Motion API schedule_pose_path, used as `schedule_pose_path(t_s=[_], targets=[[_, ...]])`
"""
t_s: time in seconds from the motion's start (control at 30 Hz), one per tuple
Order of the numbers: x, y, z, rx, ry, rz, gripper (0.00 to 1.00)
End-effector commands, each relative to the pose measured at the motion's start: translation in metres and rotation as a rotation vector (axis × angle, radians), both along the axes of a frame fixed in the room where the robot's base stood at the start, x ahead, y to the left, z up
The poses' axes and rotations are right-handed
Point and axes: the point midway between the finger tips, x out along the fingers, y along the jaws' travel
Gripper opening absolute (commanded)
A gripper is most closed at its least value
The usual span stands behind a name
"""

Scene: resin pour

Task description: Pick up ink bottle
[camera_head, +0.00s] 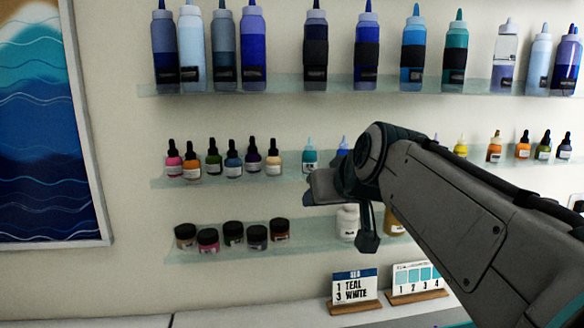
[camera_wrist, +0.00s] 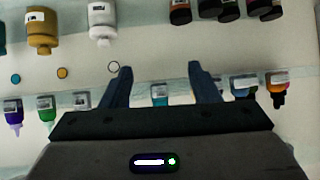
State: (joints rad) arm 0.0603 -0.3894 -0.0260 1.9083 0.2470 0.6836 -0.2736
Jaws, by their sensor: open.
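Small ink bottles with dropper tops stand on the middle glass shelf. In the head view these include a pink one (camera_head: 173,160), a green one (camera_head: 213,158) and a dark blue one (camera_head: 233,160). A teal bottle (camera_head: 309,157) stands to their right, just above my gripper (camera_head: 322,188). The wrist view is upside down. There my gripper (camera_wrist: 160,68) is open, with a teal bottle (camera_wrist: 159,94) showing between its fingers, apart from both. A purple bottle (camera_wrist: 13,110) and a green bottle (camera_wrist: 45,106) show at left. My arm hides part of the shelf.
The upper shelf (camera_head: 290,84) holds several tall squeeze bottles. The lower shelf (camera_head: 215,250) holds dark-lidded jars and a white bottle (camera_head: 347,222). A "TEAL, WHITE" card (camera_head: 355,285) and a swatch card (camera_head: 417,277) stand on the counter. A wave painting (camera_head: 45,130) hangs left.

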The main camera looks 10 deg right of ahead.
Motion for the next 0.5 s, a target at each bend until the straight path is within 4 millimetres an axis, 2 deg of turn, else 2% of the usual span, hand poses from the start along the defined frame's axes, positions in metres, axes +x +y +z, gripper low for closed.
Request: schedule_pose_path(t_s=[0.03, 0.1, 0.2, 0.33, 0.5], targets=[[0.009, -0.003, 0.021, -0.002, -0.061, -0.001, 0.56], [0.017, -0.005, 0.047, -0.006, -0.129, 0.002, 0.56], [0.024, -0.006, 0.071, -0.01, -0.19, 0.005, 0.56], [0.035, -0.005, 0.079, -0.013, -0.215, 0.009, 0.56], [0.065, -0.001, 0.067, -0.012, -0.213, 0.01, 0.56]])
